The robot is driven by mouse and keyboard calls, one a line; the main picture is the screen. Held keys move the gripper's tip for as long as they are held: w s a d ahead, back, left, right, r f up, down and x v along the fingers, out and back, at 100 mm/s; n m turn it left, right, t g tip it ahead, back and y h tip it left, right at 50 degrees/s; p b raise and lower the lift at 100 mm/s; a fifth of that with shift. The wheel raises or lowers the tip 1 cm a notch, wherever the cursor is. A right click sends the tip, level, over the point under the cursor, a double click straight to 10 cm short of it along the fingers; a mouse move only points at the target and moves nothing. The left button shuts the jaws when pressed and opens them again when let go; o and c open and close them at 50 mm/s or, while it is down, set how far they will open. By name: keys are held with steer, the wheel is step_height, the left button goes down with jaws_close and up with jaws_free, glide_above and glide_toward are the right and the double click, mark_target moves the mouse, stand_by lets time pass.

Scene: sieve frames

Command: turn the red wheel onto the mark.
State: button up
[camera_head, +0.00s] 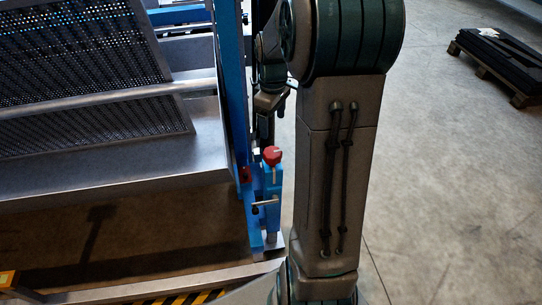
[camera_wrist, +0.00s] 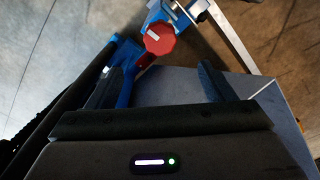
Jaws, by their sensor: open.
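The red wheel (camera_head: 272,155) is a small knob on top of a blue bracket (camera_head: 271,182), at the lower end of a blue post. In the wrist view the red wheel (camera_wrist: 161,43) lies just beyond the fingertips, between them in picture width, with a white line across its face. My gripper (camera_wrist: 160,78) is open and empty, its two dark fingers spread apart and clear of the wheel. In the head view my arm comes down just above and behind the wheel, and the fingers are hard to make out. I cannot clearly tell a separate mark beside the wheel.
A perforated dark screen in a metal frame (camera_head: 90,105) fills the left side. A small lever (camera_head: 265,203) sticks out below the wheel. A pallet with dark sheets (camera_head: 500,60) lies far right. Yellow-black striping (camera_head: 180,299) runs along the bottom. Floor at right is open.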

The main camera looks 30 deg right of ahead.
mark_target(273, 152)
step_height(273, 152, down, 14)
steer(key=b, duration=0.3)
steer(key=shift+r, duration=0.25)
steer(key=shift+c, duration=0.4)
